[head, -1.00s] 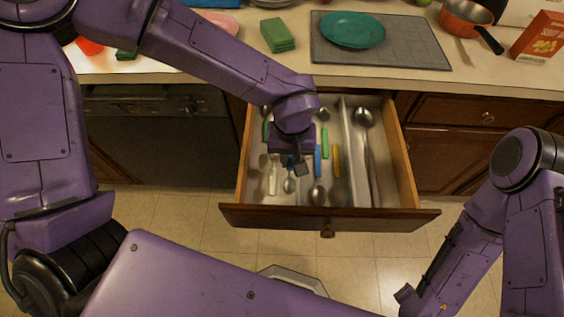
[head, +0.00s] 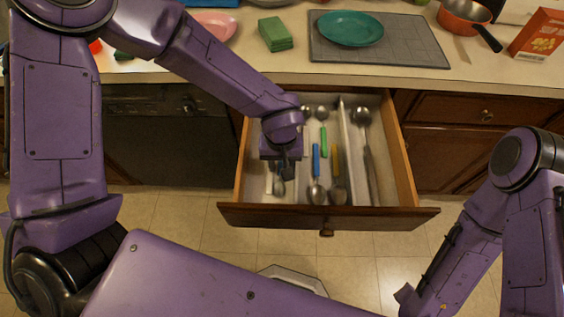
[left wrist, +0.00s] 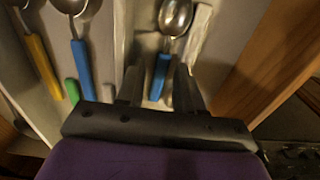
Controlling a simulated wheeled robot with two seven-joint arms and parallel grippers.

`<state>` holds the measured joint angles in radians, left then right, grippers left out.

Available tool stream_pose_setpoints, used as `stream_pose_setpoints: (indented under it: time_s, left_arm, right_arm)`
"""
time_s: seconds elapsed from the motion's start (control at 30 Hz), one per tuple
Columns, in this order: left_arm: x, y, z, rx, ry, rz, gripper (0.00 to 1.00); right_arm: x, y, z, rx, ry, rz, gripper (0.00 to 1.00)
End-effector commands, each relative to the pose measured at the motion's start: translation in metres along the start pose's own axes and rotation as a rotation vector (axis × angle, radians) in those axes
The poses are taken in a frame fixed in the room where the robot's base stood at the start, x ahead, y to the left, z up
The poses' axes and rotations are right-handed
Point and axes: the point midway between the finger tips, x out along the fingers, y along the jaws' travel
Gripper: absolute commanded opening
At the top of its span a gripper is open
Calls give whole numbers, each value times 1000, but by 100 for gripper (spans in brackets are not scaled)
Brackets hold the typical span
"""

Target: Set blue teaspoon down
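The blue teaspoon (left wrist: 161,76) shows in the left wrist view, its metal bowl away from my gripper. It lies in a narrow drawer compartment beside a white-handled piece (left wrist: 199,32). In the head view only its bowl (head: 279,187) shows clearly, below my left gripper (head: 284,172). In the left wrist view, my left gripper's fingers (left wrist: 158,88) stand apart on either side of the blue handle, with gaps. My right gripper cannot be made out; only the right arm shows at the right edge.
The open drawer (head: 405,172) holds another blue-handled spoon (head: 316,158), a yellow-handled one (head: 335,162), a green-handled one (head: 324,141) and a long spoon (head: 368,165) right of a divider (head: 346,150). The drawer's wooden side wall (left wrist: 245,70) is close to my left gripper.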

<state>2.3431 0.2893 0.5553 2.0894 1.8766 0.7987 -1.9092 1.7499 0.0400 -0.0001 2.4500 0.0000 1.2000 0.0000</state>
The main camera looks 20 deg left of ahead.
Motion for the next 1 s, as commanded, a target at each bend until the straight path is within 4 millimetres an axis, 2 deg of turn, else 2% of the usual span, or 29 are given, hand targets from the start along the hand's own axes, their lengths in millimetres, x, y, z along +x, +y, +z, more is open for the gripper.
stream_pose_setpoints:
  time_s: [0.03, 0.23, 0.37, 0.47, 0.7, 0.8, 1.0]
  left_arm:
    - [5, -4, 3, -2, -10, -10, 41]
    - [6, -5, 4, -3, -12, -13, 41]
    - [1, -5, 4, -3, -12, -12, 41]
    - [-18, -4, 2, -4, -9, -7, 41]
    - [-82, -1, 1, -1, -5, -2, 41]
    - [-102, 0, 1, 0, -4, -2, 41]
    - [-118, -1, 1, 0, -4, -4, 41]
  right_arm:
    - [1, 0, 0, 0, 0, 0, 43]
    - [2, 0, 1, 0, 0, 0, 43]
    - [0, 0, 0, 0, 0, 0, 43]
    - [-3, 0, -1, 0, 0, 0, 43]
    - [-11, 1, -5, 0, 0, 0, 43]
    - [-13, 1, -5, 0, 0, 0, 43]
    - [-14, 1, -6, 0, 0, 0, 43]
